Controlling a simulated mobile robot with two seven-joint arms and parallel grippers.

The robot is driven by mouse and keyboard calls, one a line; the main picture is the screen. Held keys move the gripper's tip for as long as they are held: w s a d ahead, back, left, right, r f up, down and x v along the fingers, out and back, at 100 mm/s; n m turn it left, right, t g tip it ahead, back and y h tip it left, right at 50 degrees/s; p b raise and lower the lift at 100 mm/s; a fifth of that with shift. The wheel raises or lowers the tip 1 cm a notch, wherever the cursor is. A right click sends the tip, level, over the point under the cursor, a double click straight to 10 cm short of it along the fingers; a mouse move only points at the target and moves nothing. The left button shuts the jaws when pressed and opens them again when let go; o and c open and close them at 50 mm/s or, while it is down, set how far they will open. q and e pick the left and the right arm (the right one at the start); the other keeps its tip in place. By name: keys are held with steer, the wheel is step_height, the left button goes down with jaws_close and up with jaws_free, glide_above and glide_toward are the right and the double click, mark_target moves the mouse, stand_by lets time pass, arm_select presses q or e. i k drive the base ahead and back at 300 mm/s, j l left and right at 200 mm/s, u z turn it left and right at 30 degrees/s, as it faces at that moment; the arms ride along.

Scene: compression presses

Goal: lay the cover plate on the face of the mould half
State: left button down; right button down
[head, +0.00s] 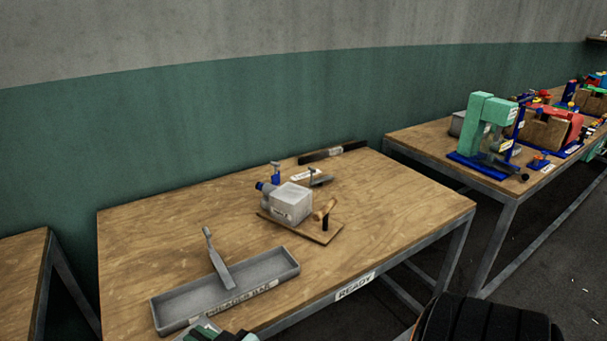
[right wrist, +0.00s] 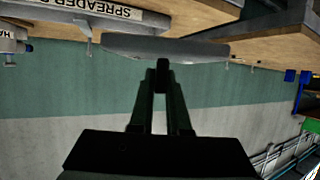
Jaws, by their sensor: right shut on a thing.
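My right gripper (right wrist: 162,68) is shut in the right wrist view, its dark fingers meeting at a flat grey plate (right wrist: 165,48), which looks like the cover plate seen nearly edge-on. In the head view a pale grey block (head: 292,203) with a label on its front, which looks like the mould half, sits on a thin wooden board (head: 318,236) near the table's middle. The plate is apart from this block. A dark green and teal shape is cut off at the bottom edge; I cannot tell how it is held. My left gripper is not identifiable.
A long grey labelled tray (head: 165,315) with a grey tool (head: 218,262) stands at the table's front left. A small blue fixture (head: 276,172) stands behind the block. A dark bar (head: 332,152) lies at the back. A green press (head: 488,125) stands on the right table. The table's right side is clear.

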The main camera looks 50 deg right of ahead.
mark_target(290, 192)
steer(key=i+l, duration=0.15)
steer(key=l, duration=0.25)
steer(key=i+l+z, duration=0.1)
steer(key=l, duration=0.3)
steer(key=i+l, duration=0.2)
steer(key=l, duration=0.2)
